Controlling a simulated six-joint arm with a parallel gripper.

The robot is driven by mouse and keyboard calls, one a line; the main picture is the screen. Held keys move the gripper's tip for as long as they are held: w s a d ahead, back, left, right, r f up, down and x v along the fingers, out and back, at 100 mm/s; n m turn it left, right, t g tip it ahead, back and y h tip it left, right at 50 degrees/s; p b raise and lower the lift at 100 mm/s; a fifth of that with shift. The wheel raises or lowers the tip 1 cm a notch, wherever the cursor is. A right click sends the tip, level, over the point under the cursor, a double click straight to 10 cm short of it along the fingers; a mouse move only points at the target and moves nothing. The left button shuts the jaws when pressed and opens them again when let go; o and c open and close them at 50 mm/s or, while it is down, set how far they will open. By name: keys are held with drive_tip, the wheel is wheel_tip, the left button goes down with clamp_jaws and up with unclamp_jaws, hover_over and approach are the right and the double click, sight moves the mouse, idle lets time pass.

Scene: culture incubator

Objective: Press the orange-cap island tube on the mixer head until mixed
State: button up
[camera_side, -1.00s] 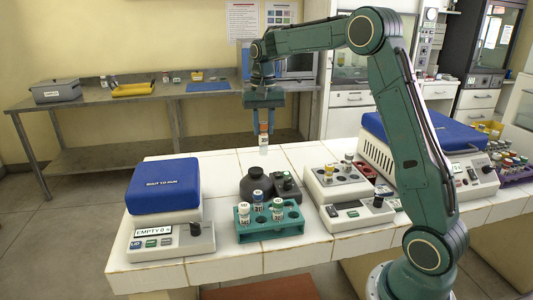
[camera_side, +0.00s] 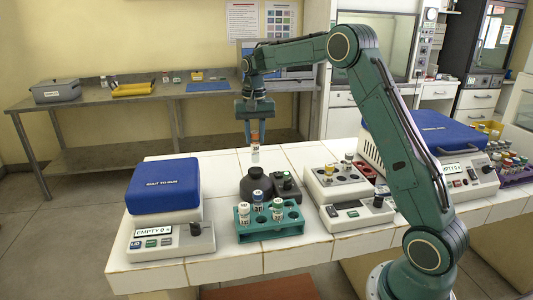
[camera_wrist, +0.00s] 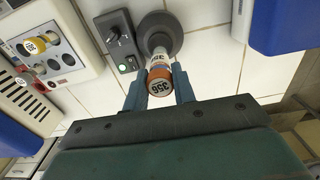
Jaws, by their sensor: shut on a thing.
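My gripper (camera_side: 254,137) is shut on the orange-cap tube (camera_side: 255,152) and holds it upright above the mixer. In the wrist view the mixer head (camera_wrist: 160,32) lies just beyond the tube. The tube and the head look apart in the side view.
A teal rack (camera_side: 268,230) with several white-labelled tubes stands in front of the mixer. A blue-lidded device (camera_side: 163,187) is at the left. A white block with tubes (camera_side: 337,187) and another blue-lidded device (camera_side: 420,133) are at the right. Tiles behind the mixer are clear.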

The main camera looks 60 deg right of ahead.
sight(255, 162)
drive_tip(key=shift+f, duration=1.25)
drive_tip(key=shift+f, duration=0.6)
idle(0.4)
drive_tip(key=shift+r, duration=0.1)
idle(2.1)
drive_tip(key=shift+r, duration=2.95)
drive_tip(key=shift+s, duration=0.1)
